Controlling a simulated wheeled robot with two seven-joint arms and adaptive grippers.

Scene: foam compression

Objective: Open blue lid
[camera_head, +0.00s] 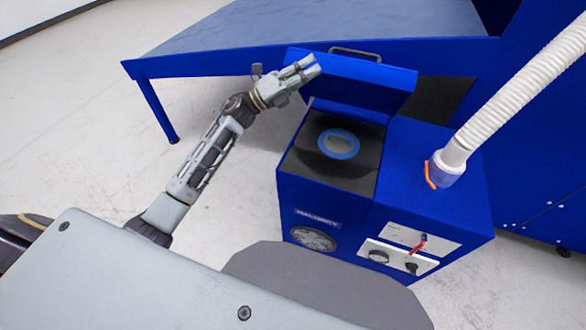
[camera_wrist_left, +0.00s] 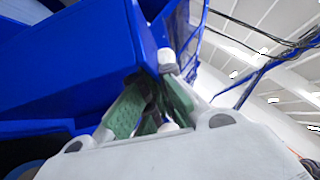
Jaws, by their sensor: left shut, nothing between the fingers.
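The blue lid (camera_head: 372,88) stands raised and tilted back at the rear of the blue machine box, with a dark handle (camera_head: 355,53) on its top edge. The box opening below it is uncovered. My left gripper (camera_head: 311,66) is shut and empty at the lid's upper left corner, overlapping it in the head view; I cannot tell if they touch. In the left wrist view, blue panels (camera_wrist_left: 75,65) fill the left side close to my gripper (camera_wrist_left: 168,95), whose green pads show. My right gripper is not in view.
The box's dark top (camera_head: 305,165) holds a blue ring (camera_head: 338,144). A white ribbed hose (camera_head: 510,95) rises from the box's right side. A control panel (camera_head: 410,248) is on the front. A large blue table (camera_head: 330,25) stands behind. Floor at left is clear.

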